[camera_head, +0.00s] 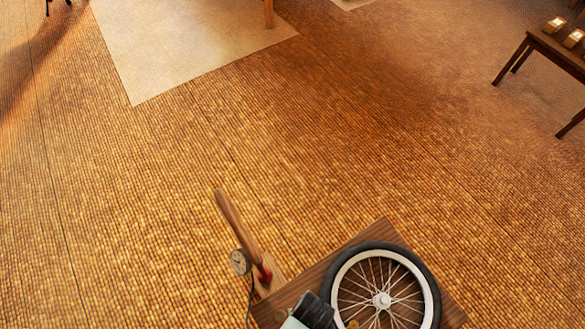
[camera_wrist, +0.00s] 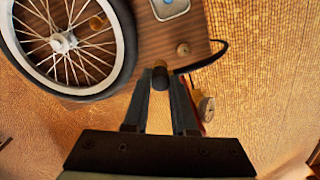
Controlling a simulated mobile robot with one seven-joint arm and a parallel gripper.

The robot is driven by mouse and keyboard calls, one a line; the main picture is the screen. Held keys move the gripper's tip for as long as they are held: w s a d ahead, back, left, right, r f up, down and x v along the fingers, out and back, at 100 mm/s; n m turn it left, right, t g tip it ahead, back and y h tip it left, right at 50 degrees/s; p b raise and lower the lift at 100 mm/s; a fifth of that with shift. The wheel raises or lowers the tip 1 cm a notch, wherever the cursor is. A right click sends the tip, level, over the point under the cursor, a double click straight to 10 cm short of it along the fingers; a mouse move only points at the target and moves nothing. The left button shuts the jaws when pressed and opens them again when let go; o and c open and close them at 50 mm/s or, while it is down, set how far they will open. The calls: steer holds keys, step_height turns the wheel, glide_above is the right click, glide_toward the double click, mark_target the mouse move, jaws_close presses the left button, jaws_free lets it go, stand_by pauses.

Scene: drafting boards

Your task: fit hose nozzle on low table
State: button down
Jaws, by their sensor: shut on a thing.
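My gripper (camera_wrist: 160,82) is shut on a small dark cylindrical nozzle (camera_wrist: 160,76), just off the edge of the low wooden table (camera_wrist: 146,50) in the wrist view. A black hose (camera_wrist: 215,56) curves close to the nozzle; its exact join is hard to see. A spoked wheel (camera_head: 383,300) with a black tyre lies on the table in the head view. It also shows at upper left in the wrist view (camera_wrist: 62,42), apart from the nozzle. In the head view my gripper is at the bottom edge, left of the wheel; its fingertips and the nozzle are hidden there.
A pump with a wooden handle (camera_head: 236,222), a round gauge (camera_head: 240,261) and a red part stands left of the table. A small round knob (camera_wrist: 183,49) and a pale plate (camera_wrist: 170,8) are on the tabletop. A dark side table (camera_head: 540,50) is far right. The floor between is clear.

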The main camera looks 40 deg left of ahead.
steer(key=p, duration=0.2)
glide_above(280, 316)
steer(key=shift+w, duration=0.1)
stand_by(0.4)
steer(key=shift+f+b, duration=5.45)
steer(key=shift+f, duration=1.6)
steer(key=shift+f+b, duration=0.9)
steer(key=shift+f, duration=0.45)
steer(key=c, duration=0.6)
jaws_free()
steer(key=shift+c, duration=0.2)
steer(key=shift+r, duration=0.1)
step_height(280, 316, up, 13)
steer(key=p, duration=0.4)
